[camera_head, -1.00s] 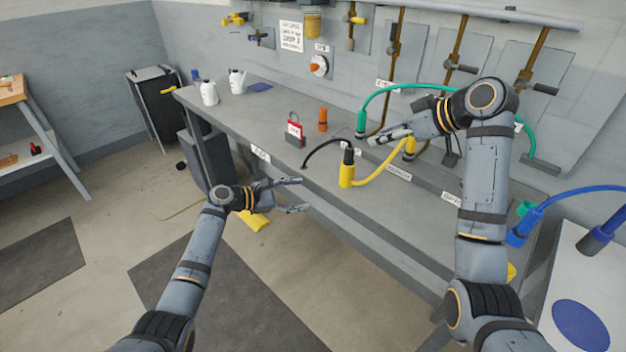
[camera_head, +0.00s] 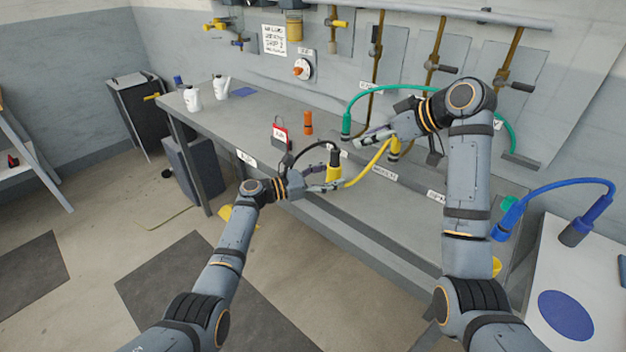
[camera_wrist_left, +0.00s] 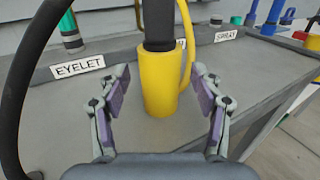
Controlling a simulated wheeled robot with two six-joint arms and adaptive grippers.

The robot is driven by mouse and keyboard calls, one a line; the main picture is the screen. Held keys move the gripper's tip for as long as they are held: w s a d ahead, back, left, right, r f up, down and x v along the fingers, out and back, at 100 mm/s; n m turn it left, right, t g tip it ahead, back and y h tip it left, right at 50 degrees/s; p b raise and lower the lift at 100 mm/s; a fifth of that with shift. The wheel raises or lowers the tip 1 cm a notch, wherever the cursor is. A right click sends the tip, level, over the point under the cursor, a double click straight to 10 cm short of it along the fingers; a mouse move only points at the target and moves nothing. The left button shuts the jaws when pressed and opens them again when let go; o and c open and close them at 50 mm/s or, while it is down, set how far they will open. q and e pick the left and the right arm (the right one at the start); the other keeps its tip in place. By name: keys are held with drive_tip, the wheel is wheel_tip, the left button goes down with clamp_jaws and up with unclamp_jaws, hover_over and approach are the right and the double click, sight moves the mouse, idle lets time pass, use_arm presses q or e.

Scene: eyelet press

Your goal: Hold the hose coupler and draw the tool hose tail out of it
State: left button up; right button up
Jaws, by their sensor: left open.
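The hose coupler (camera_head: 334,167) is a yellow upright cylinder on the bench; it also shows in the left wrist view (camera_wrist_left: 160,88). The tool hose tail (camera_wrist_left: 158,22), black, sits in the coupler's top; its black hose (camera_head: 306,149) arcs to the left. A yellow hose (camera_head: 368,164) runs from the coupler toward the right. My left gripper (camera_head: 328,169) is open. In the left wrist view its fingers (camera_wrist_left: 161,85) stand on either side of the coupler, with gaps at both sides. My right gripper (camera_head: 362,142) is above the bench, beyond the coupler; whether its fingers are apart is unclear.
A red tag (camera_head: 280,134) and an orange cylinder (camera_head: 308,123) stand behind the coupler. A green hose (camera_head: 415,88) arches behind my right gripper. White bottles (camera_head: 192,99) stand at the bench's far left. A blue hose (camera_head: 560,185) is at the right.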

use_arm(q)
drive_tip(key=shift+x, duration=0.85)
drive_tip(key=c, duration=1.3)
use_arm(e)
drive_tip(key=shift+o, duration=1.1)
drive_tip(key=shift+w+a, duration=0.1)
use_arm(q)
drive_tip(key=shift+a, duration=0.1)
drive_tip(key=shift+s, duration=0.1)
use_arm(e)
drive_tip(key=m+g+h, duration=0.3)
drive_tip(key=m+h, duration=0.5)
drive_tip(key=m, duration=0.1)
approach(335, 149)
drive_tip(key=shift+x, duration=4.7)
